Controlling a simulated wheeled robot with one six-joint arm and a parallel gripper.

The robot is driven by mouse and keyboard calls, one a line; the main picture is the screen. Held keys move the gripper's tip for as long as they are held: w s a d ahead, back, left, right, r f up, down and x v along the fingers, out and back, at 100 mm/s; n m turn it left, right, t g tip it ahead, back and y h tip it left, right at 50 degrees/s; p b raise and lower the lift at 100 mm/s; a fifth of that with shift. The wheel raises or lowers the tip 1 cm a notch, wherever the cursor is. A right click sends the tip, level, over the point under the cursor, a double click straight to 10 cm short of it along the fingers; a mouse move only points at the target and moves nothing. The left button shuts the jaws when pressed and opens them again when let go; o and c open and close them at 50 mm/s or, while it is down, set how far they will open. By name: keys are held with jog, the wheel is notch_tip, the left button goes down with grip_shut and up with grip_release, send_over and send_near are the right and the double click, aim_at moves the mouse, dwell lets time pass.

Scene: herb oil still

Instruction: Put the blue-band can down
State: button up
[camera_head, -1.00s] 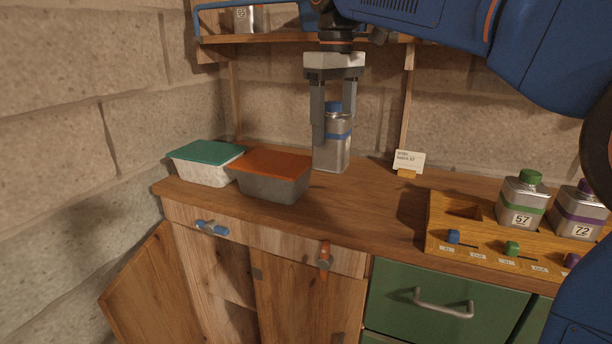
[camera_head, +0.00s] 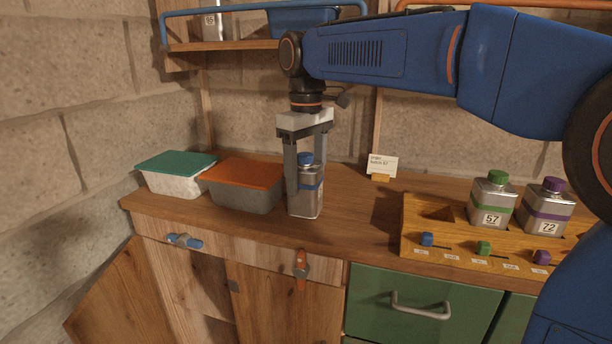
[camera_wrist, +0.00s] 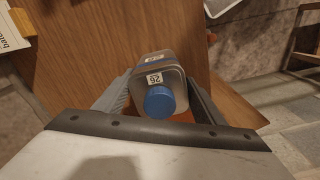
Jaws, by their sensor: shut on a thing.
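The blue-band can (camera_head: 306,201) is a silver can with a blue cap and a blue band. It is upright at the counter's front part, right of the orange-lidded tub. My gripper (camera_head: 305,190) is shut on it from above, one finger on each side. In the wrist view the can (camera_wrist: 158,70) shows its blue cap and a label reading 26, between the two fingers (camera_wrist: 158,95). The can's base looks at or very near the wooden counter (camera_head: 345,222); I cannot tell whether it touches.
A tub with an orange lid (camera_head: 245,173) stands close left of the can, and a green-lidded tub (camera_head: 176,164) beyond it. A wooden rack (camera_head: 408,240) at right holds a green-band can (camera_head: 492,204) and a purple-band can (camera_head: 545,210). A small card (camera_head: 382,166) stands behind. Counter between can and rack is clear.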

jog(key=shift+f, duration=0.1)
jog(key=o, duration=1.2)
jog(key=shift+c, duration=0.2)
jog(key=o, duration=0.4)
jog(key=shift+c, duration=0.2)
